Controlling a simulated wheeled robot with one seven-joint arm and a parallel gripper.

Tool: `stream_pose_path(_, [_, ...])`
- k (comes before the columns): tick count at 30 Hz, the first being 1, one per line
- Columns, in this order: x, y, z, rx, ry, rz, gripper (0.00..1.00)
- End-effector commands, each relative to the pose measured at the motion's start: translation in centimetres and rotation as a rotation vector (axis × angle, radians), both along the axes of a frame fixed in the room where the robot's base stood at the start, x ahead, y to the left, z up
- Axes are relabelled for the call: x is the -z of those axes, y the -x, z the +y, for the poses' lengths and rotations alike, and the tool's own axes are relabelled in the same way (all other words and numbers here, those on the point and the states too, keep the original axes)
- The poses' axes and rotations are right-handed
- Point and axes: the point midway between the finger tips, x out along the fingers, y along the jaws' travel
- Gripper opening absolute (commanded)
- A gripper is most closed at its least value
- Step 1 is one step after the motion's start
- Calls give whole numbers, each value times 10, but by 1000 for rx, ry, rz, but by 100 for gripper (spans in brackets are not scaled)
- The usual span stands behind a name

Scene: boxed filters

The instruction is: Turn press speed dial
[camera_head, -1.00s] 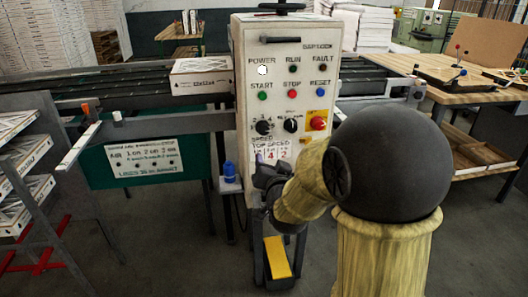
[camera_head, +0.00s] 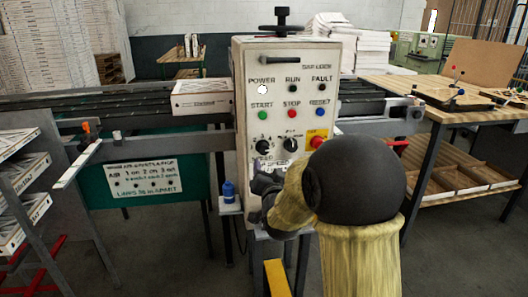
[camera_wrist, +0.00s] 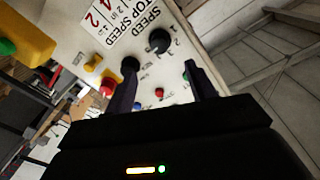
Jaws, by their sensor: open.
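The speed dial (camera_head: 262,147) is a round black knob on the front of the white control cabinet (camera_head: 240,70). In the wrist view the speed dial (camera_wrist: 160,40) has numbers around it and lies beyond my fingertips, between their lines. My gripper (camera_wrist: 160,69) is open, with nothing between its two dark fingers, and apart from the dial as far as I can tell. In the head view my gripper (camera_head: 262,178) is just below the dial, in front of the speed label, partly hidden by my arm.
A second black knob (camera_head: 290,145) and a red stop button (camera_head: 316,142) sit right of the dial. Start (camera_head: 262,115), stop (camera_head: 291,114) and reset (camera_head: 320,113) buttons are above. A blue bottle (camera_head: 228,190) stands at the cabinet's lower left.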

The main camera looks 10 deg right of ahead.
Motion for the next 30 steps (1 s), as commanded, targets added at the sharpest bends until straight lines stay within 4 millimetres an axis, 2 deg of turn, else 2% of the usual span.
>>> stream_pose_path(6, [0,-38,-3,1,0,0,56])
stream_pose_path(18, [0,-99,-7,1,0,0,56])
stream_pose_path(24, [0,-117,-8,1,0,0,56])
stream_pose_path(30, [0,-119,-8,1,0,0,56])
